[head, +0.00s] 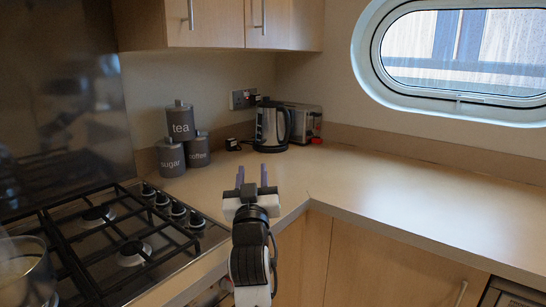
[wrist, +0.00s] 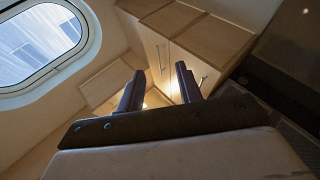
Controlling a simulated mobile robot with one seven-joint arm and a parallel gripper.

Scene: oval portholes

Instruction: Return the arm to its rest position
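My gripper (head: 252,178) is in the lower middle of the head view, with its two dark fingers pointing up and apart. It is over the front edge of the worktop near the inner corner, beside the hob. It also shows in the wrist view (wrist: 160,88), where the gap between the fingers is empty. My arm reaches up from the bottom edge of the head view, and its lower part is out of frame.
The gas hob (head: 130,240) with a pot (head: 25,275) is at left. Canisters (head: 172,155), a kettle (head: 272,127) and a toaster (head: 308,124) stand at the back. The right worktop (head: 410,195) is clear. Wall cupboards (head: 215,22) hang above.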

